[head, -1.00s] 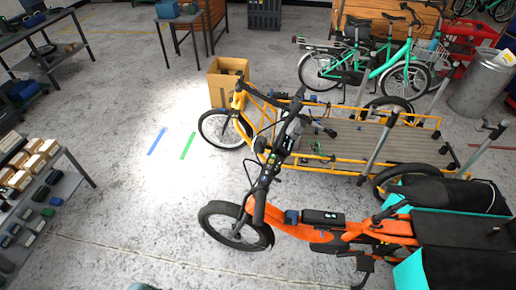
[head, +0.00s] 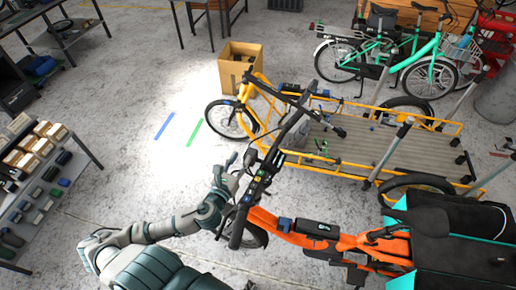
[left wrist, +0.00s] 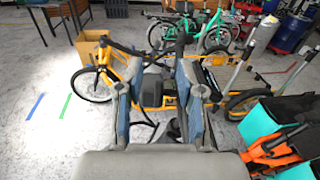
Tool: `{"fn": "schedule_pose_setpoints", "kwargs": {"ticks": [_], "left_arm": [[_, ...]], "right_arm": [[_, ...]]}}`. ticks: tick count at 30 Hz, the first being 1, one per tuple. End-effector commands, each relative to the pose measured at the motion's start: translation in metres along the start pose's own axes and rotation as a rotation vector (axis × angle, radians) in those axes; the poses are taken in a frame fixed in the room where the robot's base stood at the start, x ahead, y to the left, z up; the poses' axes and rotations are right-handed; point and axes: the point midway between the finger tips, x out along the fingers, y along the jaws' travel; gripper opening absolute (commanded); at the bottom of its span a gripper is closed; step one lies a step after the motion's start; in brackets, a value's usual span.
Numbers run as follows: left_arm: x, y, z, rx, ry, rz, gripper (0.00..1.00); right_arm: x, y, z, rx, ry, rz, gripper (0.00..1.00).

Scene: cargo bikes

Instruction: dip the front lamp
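An orange cargo bike (head: 300,232) stands in front of me. Its dark handlebar (head: 262,176) carries several small controls. I cannot make out its front lamp for certain. A bright patch of light (head: 180,115) lies on the floor at left, around a blue strip (head: 164,126) and a green strip (head: 194,133). My left gripper (head: 230,172) is just left of the handlebar; whether it touches is unclear. In the left wrist view its two fingers (left wrist: 155,88) are apart, with a dark block (left wrist: 153,90) visible beyond the gap. My right gripper is out of view.
A yellow cargo bike (head: 350,150) with a wooden deck stands just behind the orange one. A cardboard box (head: 238,68) stands by its front wheel. A shelf (head: 40,185) of small boxes is at left. Green bikes (head: 400,60) stand at the back. Floor between shelf and bikes is free.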

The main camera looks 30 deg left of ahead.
Motion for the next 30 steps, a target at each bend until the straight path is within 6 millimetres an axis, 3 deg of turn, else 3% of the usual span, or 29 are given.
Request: {"fn": "schedule_pose_setpoints", "kwargs": {"ticks": [2,5,15,24,30], "left_arm": [[-0.007,-0.006,0.011,0.035,-0.022,-0.014,0.38],[-0.008,-0.006,0.004,0.044,-0.026,-0.016,0.38],[-0.004,-0.003,-0.070,0.042,-0.022,-0.012,0.38],[0.054,-0.006,-0.061,0.043,-0.028,-0.014,0.38],[0.070,-0.004,-0.063,0.040,-0.025,-0.016,0.38]], "right_arm": [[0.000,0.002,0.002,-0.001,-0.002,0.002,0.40],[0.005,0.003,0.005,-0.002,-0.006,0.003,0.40],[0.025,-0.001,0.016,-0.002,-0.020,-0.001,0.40],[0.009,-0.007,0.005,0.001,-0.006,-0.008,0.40],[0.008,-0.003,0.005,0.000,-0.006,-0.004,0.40]]}}
